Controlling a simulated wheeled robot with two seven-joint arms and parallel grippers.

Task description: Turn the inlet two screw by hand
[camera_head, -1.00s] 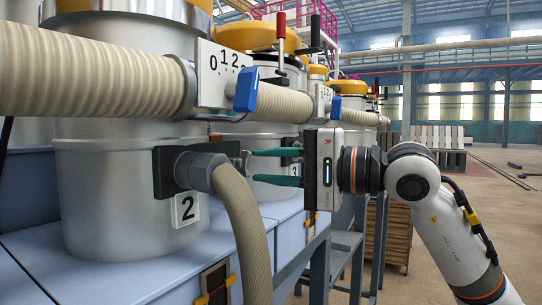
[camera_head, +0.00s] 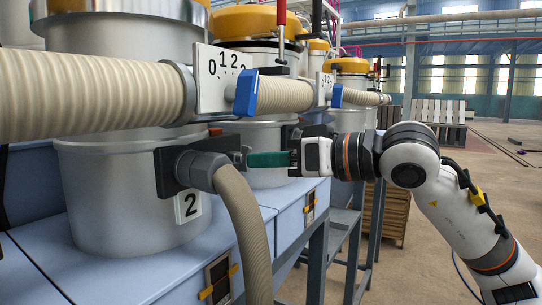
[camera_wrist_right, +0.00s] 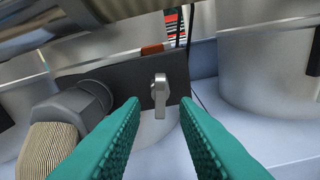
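The inlet two screw (camera_wrist_right: 160,95) is a small grey wing-shaped knob on a dark plate (camera_wrist_right: 180,84) in the right wrist view. Its wing points down. In the head view the screw (camera_head: 241,157) sits at the right end of the plate, beside the hose fitting of inlet 2. My right gripper (camera_head: 250,159) has green fingers that reach left close to the screw. In the right wrist view its fingers (camera_wrist_right: 164,108) are apart with nothing between them, and the screw shows beyond the gap. Contact cannot be told. My left gripper is out of view.
A ribbed hose (camera_head: 245,225) bends down from the inlet fitting (camera_head: 200,170). A thick horizontal hose (camera_head: 90,90) and a blue handle (camera_head: 246,92) are above. Silver tanks stand on a blue bench (camera_head: 120,275). The floor at the right is open.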

